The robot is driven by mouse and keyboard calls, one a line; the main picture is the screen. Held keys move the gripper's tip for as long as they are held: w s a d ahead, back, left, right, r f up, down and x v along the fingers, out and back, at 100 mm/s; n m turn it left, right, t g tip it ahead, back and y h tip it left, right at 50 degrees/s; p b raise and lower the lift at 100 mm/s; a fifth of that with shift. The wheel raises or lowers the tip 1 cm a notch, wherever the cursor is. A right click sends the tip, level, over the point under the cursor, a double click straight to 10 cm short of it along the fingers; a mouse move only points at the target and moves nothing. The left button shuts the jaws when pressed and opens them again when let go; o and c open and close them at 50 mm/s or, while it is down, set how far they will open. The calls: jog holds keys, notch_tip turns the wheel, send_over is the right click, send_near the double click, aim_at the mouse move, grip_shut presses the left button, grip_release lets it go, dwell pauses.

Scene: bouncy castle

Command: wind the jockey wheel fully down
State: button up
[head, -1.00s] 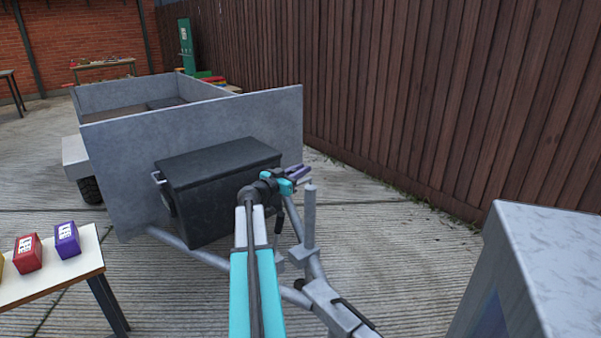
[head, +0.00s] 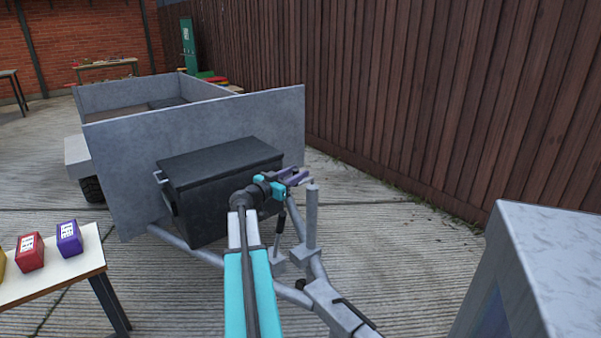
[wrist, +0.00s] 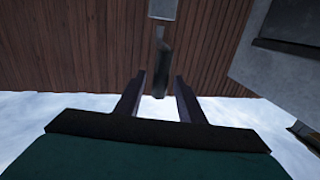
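The jockey wheel's upright grey post (head: 312,218) stands at the trailer's drawbar (head: 318,290). My gripper (head: 298,177) is at the upper left of the post's top in the head view. In the wrist view, a dark crank handle (wrist: 161,62) hangs from a grey block (wrist: 163,9). My gripper (wrist: 159,85) is open there, and the end of the handle shows between its two fingers, with a gap on both sides. The wheel at the bottom of the post cannot be made out.
A black box (head: 220,190) sits on the drawbar before the grey trailer (head: 260,120). A table (head: 60,280) with small coloured boxes is at left. A grey block-like body (head: 545,265) stands at right. A wooden fence (head: 430,100) runs behind; the paving before it is clear.

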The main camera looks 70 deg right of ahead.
jog(key=v, duration=1)
jog(key=shift+a, duration=0.1)
